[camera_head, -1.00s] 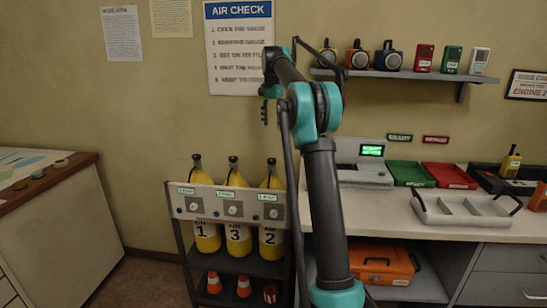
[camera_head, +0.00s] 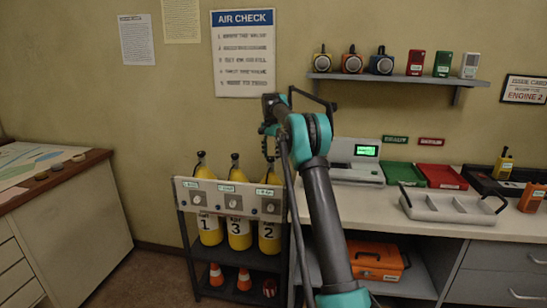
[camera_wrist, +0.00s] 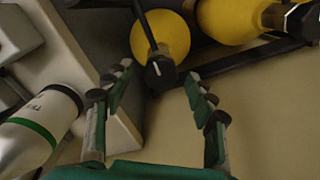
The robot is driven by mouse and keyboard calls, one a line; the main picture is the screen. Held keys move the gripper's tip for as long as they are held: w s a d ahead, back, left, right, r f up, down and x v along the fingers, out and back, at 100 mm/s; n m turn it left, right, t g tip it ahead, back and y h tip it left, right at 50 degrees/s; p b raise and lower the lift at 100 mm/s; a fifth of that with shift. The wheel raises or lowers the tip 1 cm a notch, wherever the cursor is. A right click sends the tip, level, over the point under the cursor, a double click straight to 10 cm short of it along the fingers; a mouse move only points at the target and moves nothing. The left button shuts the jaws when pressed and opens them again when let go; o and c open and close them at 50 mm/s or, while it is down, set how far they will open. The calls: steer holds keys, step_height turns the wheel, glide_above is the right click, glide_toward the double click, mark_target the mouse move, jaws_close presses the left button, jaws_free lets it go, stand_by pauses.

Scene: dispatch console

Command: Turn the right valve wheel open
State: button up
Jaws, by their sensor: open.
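Three yellow cylinders stand in a dark rack, numbered 1 (camera_head: 209,228), 3 (camera_head: 238,232) and 2 (camera_head: 269,236) from left to right. The left (camera_head: 201,157) and middle (camera_head: 235,160) ones show black valve tops; the right one's top is hidden behind my gripper (camera_head: 269,143). In the wrist view, a black valve knob (camera_wrist: 160,70) with a white mark sits before a yellow cylinder (camera_wrist: 166,34). My open gripper (camera_wrist: 158,88) has a finger on each side of it, apart from it.
A pale panel (camera_head: 222,187) with round dials crosses the rack's front. In the wrist view, a white round part with a green band (camera_wrist: 42,125) lies left of the fingers. The counter (camera_head: 345,208) stands close right of the rack, with a grey tray (camera_head: 450,213).

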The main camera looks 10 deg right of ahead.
steer(key=shift+f, duration=0.1)
steer(key=c, duration=1.2)
steer(key=shift+o, duration=0.2)
steer(key=shift+n, duration=0.3)
steer(key=n, duration=0.9)
steer(key=shift+a+n, duration=0.1)
steer(key=shift+n, duration=0.3)
steer(key=n, duration=0.4)
steer(key=shift+n, duration=0.3)
steer(key=shift+a+n, duration=0.1)
steer(key=shift+n, duration=2.4)
